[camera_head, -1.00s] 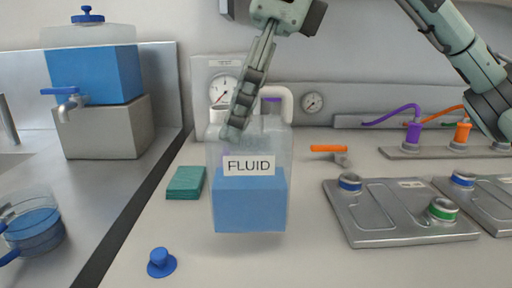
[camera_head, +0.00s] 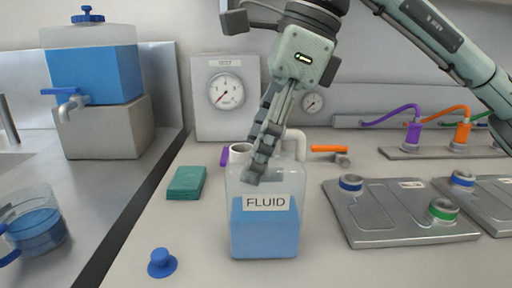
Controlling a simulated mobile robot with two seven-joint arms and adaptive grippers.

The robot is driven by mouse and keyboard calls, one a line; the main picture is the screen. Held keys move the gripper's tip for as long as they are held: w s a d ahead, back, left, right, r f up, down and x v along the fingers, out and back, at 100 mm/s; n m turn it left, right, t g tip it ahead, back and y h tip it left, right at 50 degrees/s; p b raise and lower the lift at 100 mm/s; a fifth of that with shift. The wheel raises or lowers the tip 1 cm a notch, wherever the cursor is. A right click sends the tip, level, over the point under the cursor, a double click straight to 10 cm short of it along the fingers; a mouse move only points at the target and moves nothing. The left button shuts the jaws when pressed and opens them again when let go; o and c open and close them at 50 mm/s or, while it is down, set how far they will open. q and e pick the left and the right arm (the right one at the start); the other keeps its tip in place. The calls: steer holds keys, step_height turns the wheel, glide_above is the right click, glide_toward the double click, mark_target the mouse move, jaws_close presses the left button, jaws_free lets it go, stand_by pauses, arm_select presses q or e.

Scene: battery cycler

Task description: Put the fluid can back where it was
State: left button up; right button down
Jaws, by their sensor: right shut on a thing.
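The fluid can (camera_head: 265,232) is a clear container with blue liquid, a white FLUID label and a pale handle (camera_head: 296,140). It stands upright in the middle of the head view, over the front part of the bench. My right gripper (camera_head: 256,172) comes down from above with its fingers at the can's top, beside the open neck, and is shut on the can. The fingers hide part of the handle and top. I cannot tell for sure whether the can's base touches the bench. My left gripper is out of view.
A blue cap (camera_head: 162,264) and a teal sponge (camera_head: 187,183) lie left of the can. A metal battery module (camera_head: 395,228) lies to the right. A gauge panel (camera_head: 211,118) and an orange-handled valve (camera_head: 330,149) are behind. A jug (camera_head: 36,232) stands far left.

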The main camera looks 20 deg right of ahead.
steer(key=c, duration=0.9)
jaws_free()
steer(key=o, duration=0.4)
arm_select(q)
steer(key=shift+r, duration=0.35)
arm_select(e)
steer(key=shift+r, duration=0.15)
steer(key=v, duration=1)
steer(key=shift+d+r, duration=0.15)
steer(key=shift+r, duration=0.25)
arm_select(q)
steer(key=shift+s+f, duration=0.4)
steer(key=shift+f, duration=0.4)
arm_select(e)
steer(key=shift+s+d+r, duration=0.1)
steer(key=shift+d+r, duration=0.1)
steer(key=shift+r, duration=0.3)
